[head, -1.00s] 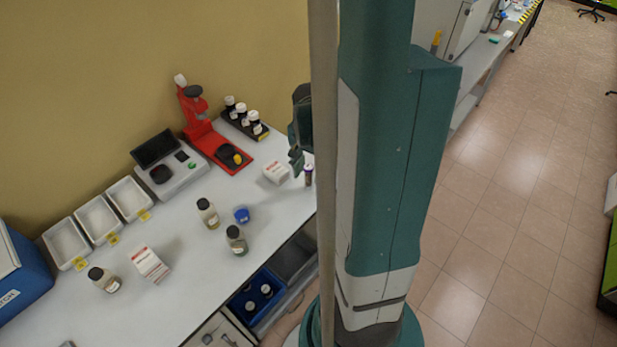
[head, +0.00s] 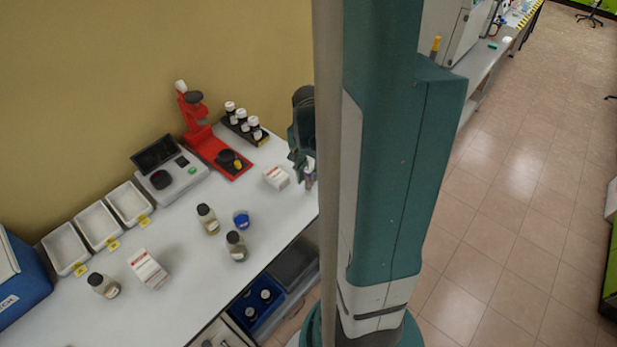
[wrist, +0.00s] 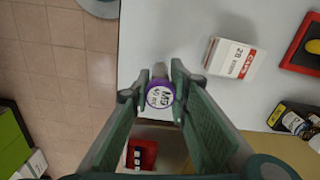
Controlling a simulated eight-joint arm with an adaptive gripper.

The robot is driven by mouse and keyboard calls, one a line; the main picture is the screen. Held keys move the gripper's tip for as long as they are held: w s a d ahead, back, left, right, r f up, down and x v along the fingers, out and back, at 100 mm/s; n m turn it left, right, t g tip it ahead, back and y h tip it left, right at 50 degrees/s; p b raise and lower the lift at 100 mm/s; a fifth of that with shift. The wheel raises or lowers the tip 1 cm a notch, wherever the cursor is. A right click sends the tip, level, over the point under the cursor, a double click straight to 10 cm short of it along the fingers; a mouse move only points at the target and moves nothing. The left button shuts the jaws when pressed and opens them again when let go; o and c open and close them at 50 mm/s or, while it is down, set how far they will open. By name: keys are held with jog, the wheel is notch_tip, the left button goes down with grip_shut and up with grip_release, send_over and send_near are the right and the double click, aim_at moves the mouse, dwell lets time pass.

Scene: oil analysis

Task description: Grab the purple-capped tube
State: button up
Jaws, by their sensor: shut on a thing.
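The purple-capped tube (wrist: 160,96) stands between my fingertips in the wrist view, its round cap with a white printed top facing the camera. My gripper (wrist: 158,97) is shut on it, one finger on each side of the cap. In the head view my gripper (head: 306,172) is at the bench's right end, partly hidden behind my own arm. The tube (head: 309,170) shows there only as a small purple and pale patch at the fingers. I cannot tell whether its base touches the bench.
A white-and-red box (head: 276,177) stands just left of my gripper; it also shows in the wrist view (wrist: 235,58). A red stand (head: 215,140) and a rack of white-capped bottles (head: 258,141) are behind. The bench edge and an open drawer (head: 290,265) lie in front.

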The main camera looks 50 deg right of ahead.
jog(key=shift+r+p, duration=0.4)
jog(key=shift+r, duration=4.05)
